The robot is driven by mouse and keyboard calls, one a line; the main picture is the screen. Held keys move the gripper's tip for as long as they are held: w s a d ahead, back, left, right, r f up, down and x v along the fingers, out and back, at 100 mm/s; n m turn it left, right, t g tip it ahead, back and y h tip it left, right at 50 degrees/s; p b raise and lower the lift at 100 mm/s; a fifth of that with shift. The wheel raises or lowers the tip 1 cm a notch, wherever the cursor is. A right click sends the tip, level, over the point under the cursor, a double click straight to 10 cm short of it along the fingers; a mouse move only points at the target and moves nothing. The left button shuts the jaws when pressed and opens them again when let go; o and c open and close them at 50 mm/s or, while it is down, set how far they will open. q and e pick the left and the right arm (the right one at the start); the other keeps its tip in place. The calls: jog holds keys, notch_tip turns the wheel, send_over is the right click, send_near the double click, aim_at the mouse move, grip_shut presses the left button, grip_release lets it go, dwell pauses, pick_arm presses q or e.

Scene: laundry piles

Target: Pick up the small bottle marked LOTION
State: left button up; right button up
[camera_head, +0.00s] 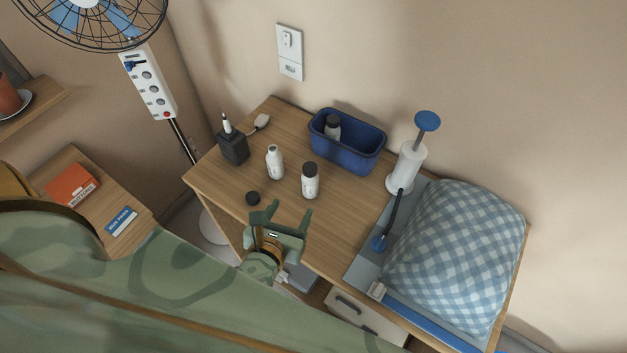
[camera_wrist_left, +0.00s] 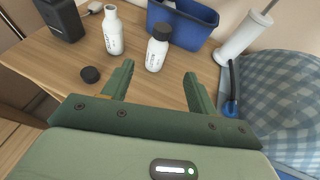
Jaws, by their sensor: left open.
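Two small white bottles stand upright on the wooden table. One bottle (camera_head: 310,182) has a dark cap; the other (camera_head: 274,163) shows a white neck and no dark cap. Both also show in the left wrist view, the capped one (camera_wrist_left: 156,54) and the uncapped one (camera_wrist_left: 113,34). Their small print is too small to read, so I cannot tell which is LOTION. A third bottle with a dark cap (camera_head: 332,126) is inside the blue bin. My left gripper (camera_head: 289,211) is open and empty, its fingers pointing toward the capped bottle, apart from it. My right gripper is out of view.
A loose dark cap (camera_head: 253,198) lies left of my left gripper. The blue bin (camera_head: 365,163), a dark box (camera_head: 233,150), a white pump stand (camera_head: 407,165) and a checkered cloth bundle (camera_head: 455,250) share the table (camera_head: 335,230). Bare wood lies right of the capped bottle.

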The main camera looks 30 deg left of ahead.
aim_at(308, 177)
pick_arm(q)
jog(key=b+x, duration=0.1)
jog(key=x, duration=1.2)
jog(key=b+x, duration=0.1)
jog(key=x, duration=0.1)
jog(key=shift+w+r, duration=0.15)
jog(key=shift+w, duration=0.2)
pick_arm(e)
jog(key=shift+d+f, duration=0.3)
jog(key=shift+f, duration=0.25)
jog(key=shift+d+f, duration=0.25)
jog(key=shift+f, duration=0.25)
pick_arm(q)
jog(key=shift+r, duration=0.1)
jog(key=shift+c, duration=0.2)
jog(key=c, duration=1)
